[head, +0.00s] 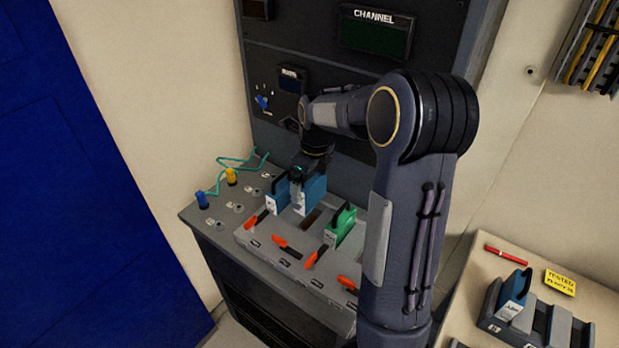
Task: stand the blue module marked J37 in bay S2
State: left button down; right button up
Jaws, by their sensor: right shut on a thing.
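My right gripper (303,172) is shut on a blue module (313,190) with a white label and holds it upright over the grey bay rack (262,243). The label is too small to read. The module is between another blue module (276,195) on its left and a green module (343,226) on its right. I cannot tell whether its lower edge is inside a bay or just above it. The bay labels on the rack front are too small to read. My left gripper is not in view.
Orange levers (285,246) line the rack front. Yellow (232,176) and blue (202,199) plugs with a teal cable stand at the left. A tall dark panel rises behind. At right, another blue module (514,292) stands in a holder near a yellow sign (560,283) and red pen (506,255).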

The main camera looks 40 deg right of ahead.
jog(key=shift+s+f+b, duration=0.1)
jog(key=shift+f+b, duration=0.2)
jog(key=shift+f, duration=0.1)
notch_tip(320, 180, down, 2)
jog(key=shift+f+b, duration=0.25)
jog(key=shift+b, duration=0.9)
notch_tip(320, 180, down, 4)
jog(key=b, duration=0.3)
jog(key=shift+r+b, duration=0.1)
jog(key=shift+b, duration=0.3)
jog(key=shift+r+p, duration=0.1)
jog(key=shift+p, duration=0.25)
jog(key=shift+f+b, duration=0.3)
jog(key=shift+f, duration=0.3)
jog(key=o, duration=0.8)
